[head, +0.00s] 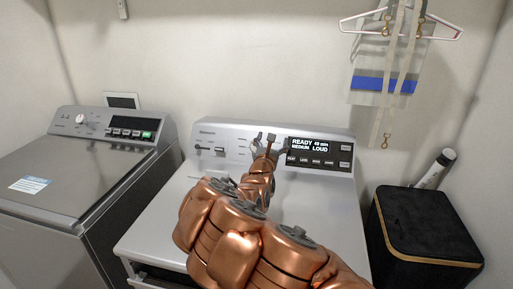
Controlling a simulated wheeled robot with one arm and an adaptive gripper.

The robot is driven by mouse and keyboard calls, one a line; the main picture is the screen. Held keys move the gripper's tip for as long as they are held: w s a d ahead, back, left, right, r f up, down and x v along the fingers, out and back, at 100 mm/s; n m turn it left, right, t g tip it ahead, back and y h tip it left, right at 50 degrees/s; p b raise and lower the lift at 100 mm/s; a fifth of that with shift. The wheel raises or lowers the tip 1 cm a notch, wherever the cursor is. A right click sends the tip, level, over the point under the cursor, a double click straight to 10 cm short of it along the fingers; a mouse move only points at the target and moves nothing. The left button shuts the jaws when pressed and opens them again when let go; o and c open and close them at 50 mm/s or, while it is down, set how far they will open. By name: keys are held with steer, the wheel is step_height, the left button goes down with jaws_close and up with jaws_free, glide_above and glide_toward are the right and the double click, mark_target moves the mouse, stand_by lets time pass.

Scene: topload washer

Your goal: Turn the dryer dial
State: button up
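The dryer (140,235) is the white and grey machine in the middle of the head view, with a raised control panel (225,130) at its back. The panel has a lit display (309,145) reading READY, MEDIUM and LOUD. My gripper (265,138) is at the panel, just left of the display, at the end of my copper-coloured arm. The dryer dial does not show clearly; my gripper covers part of the panel there. The gripper's small dark fingers do not show whether they are open, shut or touching anything.
A grey washer (85,165) with a white knob (80,119) and a green-lit button stands at the left. A black box (420,225) stands right of the dryer. Hangers (375,28) with straps hang on the back wall. My arm crosses above the dryer top.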

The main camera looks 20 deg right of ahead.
steer(key=w+a+f+n+y, duration=0.1)
steer(key=f, duration=0.1)
steer(key=w+a+f+n+y, duration=0.1)
steer(key=a+f, duration=0.1)
steer(key=f, duration=0.1)
steer(key=w+a+f+n+y, duration=0.1)
steer(key=f+n, duration=0.1)
steer(key=f, duration=0.1)
steer(key=shift+w+a+y, duration=0.25)
steer(key=shift+a+y, duration=0.05)
steer(key=shift+a, duration=0.1)
steer(key=shift+p+x, duration=1.1)
steer(key=shift+x, duration=2.75)
steer(key=shift+r, duration=0.15)
steer(key=c, duration=1.2)
